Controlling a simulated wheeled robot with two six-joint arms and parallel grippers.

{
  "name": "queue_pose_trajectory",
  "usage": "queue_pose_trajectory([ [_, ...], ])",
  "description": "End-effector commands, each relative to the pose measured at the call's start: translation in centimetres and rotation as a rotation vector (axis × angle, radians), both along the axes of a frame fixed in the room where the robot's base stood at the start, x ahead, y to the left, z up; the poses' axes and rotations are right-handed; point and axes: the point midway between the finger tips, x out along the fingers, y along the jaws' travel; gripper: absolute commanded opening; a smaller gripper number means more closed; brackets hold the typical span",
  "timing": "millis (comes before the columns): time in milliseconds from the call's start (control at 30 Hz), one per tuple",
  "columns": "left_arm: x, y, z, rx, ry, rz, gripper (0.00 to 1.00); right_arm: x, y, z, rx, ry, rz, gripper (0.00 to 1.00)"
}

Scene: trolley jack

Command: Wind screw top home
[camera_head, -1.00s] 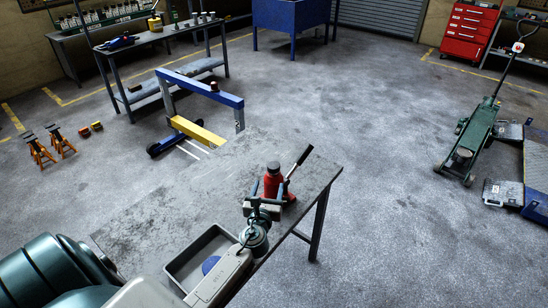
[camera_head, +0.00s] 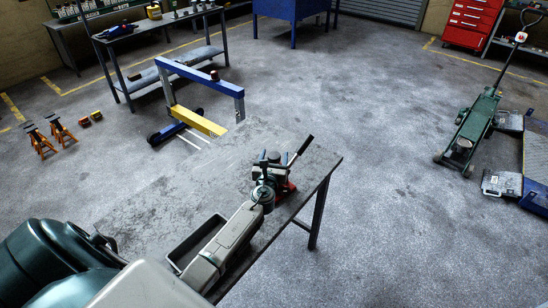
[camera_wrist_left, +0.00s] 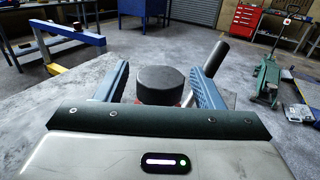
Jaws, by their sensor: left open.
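A small red bottle jack (camera_head: 291,186) stands on the grey workbench top, with a black handle (camera_head: 304,146) slanting up to the right. My left gripper (camera_head: 266,168) is at the jack's head and hides most of its body in the head view. In the left wrist view the jack's round black screw top (camera_wrist_left: 161,85) is between the two blue-grey fingers of my left gripper (camera_wrist_left: 160,88). The fingers are open, with a gap on each side of the screw top. My right gripper does not show.
The workbench (camera_head: 150,205) carries a grey tray (camera_head: 198,243), partly under my left arm. A blue and yellow frame (camera_head: 200,85) stands on the floor beyond. Orange stands (camera_head: 60,130) are at the left, and a green trolley jack (camera_head: 470,130) is at the right.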

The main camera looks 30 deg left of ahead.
Motion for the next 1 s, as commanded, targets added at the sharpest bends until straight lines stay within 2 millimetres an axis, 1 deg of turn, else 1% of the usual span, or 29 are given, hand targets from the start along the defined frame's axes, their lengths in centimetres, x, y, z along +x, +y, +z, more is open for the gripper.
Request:
queue_pose_trajectory([
  [33, 0.0, 0.0, 0.0, 0.000, 0.000, 0.000, 0.62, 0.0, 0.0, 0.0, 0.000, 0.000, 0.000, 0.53],
  [67, 0.0, 0.0, 0.0, 0.000, 0.000, 0.000, 0.58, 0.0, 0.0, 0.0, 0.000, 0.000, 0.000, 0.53],
  [200, 0.0, 0.0, 0.0, 0.000, 0.000, 0.000, 0.30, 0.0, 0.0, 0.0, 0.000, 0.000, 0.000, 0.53],
  [267, 0.0, 0.0, 0.0, -0.001, 0.000, 0.000, 0.18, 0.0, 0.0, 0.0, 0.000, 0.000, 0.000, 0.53],
  [300, 0.0, 0.0, 0.0, -0.001, 0.000, 0.000, 0.17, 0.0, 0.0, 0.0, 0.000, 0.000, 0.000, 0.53],
  [533, 0.0, 0.1, 0.0, 0.000, -0.001, -0.018, 0.17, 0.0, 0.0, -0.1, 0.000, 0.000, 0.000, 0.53],
  [667, 0.0, 0.1, 0.0, 0.001, -0.002, -0.063, 0.17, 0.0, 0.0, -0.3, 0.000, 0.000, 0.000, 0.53],
  [867, 0.0, 0.2, -0.2, 0.003, -0.001, -0.193, 0.17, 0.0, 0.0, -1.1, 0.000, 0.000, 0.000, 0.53],
  [1000, 0.0, 0.2, -0.4, 0.005, -0.002, -0.318, 0.17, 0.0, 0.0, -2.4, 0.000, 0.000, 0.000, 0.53],
])
